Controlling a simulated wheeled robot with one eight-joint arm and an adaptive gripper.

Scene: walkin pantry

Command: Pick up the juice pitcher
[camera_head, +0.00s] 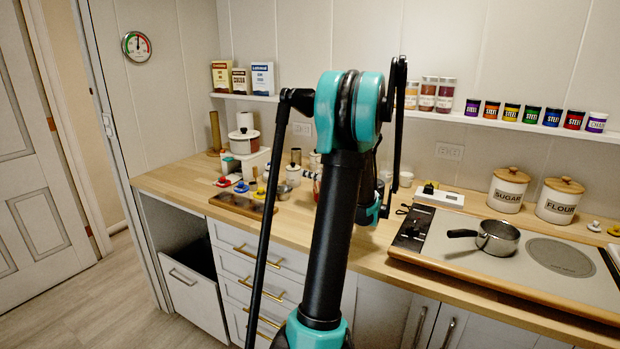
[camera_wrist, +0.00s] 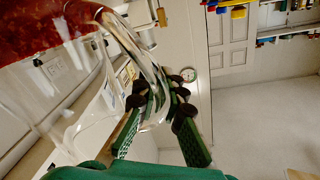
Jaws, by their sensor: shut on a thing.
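The juice pitcher (camera_wrist: 48,28) is clear and shiny with red juice in it, and fills the upper left of the wrist view. Its curved clear handle (camera_wrist: 143,55) runs down between the dark finger pads of my gripper (camera_wrist: 162,100). My gripper is shut on this handle. In the head view my arm stands in front of the counter and hides the gripper and most or all of the pitcher. I cannot tell whether the pitcher touches the counter.
The wooden counter (camera_head: 168,180) holds a cooktop (camera_head: 450,245) with a saucepan (camera_head: 497,238), canisters marked sugar (camera_head: 507,190) and flour (camera_head: 560,202), and a white pot (camera_head: 244,141) at left. A wall shelf (camera_head: 520,124) carries jars and small cans. Floor is clear at left.

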